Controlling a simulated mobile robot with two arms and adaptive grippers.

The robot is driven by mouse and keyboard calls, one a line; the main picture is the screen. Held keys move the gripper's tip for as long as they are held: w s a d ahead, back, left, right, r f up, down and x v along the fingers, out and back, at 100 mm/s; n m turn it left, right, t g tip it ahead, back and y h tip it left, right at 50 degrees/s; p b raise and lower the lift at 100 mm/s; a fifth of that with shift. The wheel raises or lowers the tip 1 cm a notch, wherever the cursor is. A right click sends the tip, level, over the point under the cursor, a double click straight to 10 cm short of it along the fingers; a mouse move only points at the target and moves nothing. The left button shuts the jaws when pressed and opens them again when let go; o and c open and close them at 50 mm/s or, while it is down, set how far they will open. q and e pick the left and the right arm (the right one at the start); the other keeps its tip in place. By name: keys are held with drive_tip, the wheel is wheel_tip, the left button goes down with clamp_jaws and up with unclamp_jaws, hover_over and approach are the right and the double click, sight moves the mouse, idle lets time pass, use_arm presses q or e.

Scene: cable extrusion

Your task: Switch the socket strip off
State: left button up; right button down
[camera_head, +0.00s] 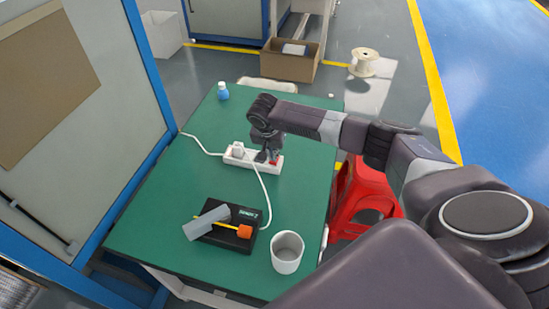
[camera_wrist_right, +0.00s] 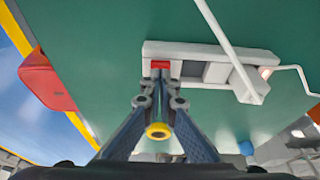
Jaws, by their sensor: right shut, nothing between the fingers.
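A white socket strip (camera_head: 250,160) lies on the green table (camera_head: 180,180), and it also spans the upper part of the right wrist view (camera_wrist_right: 195,52). A red switch (camera_wrist_right: 160,64) sits at one end of it; in the head view a bit of red (camera_head: 275,161) shows beside my gripper. White plugs (camera_wrist_right: 246,84) sit in the strip. My right gripper (camera_head: 264,157) points down over the switch end. In the right wrist view its shut, empty fingertips (camera_wrist_right: 160,83) are right by the red switch; I cannot tell whether they touch it. My left gripper is not in view.
A black device (camera_head: 233,229) with a grey piece and an orange-ended yellow part sits at the table's front. A white cup (camera_head: 287,252) and a blue bottle (camera_head: 223,92) stand on the table. White cables cross it. A red stool (camera_head: 362,195) is beside it.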

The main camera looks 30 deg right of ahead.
drive_tip(key=shift+f, duration=0.65)
wheel_tip(320, 180, up, 7)
drive_tip(key=p, duration=0.7)
drive_tip(key=shift+r+p, duration=0.1)
drive_tip(key=shift+p, duration=0.2)
idle(0.4)
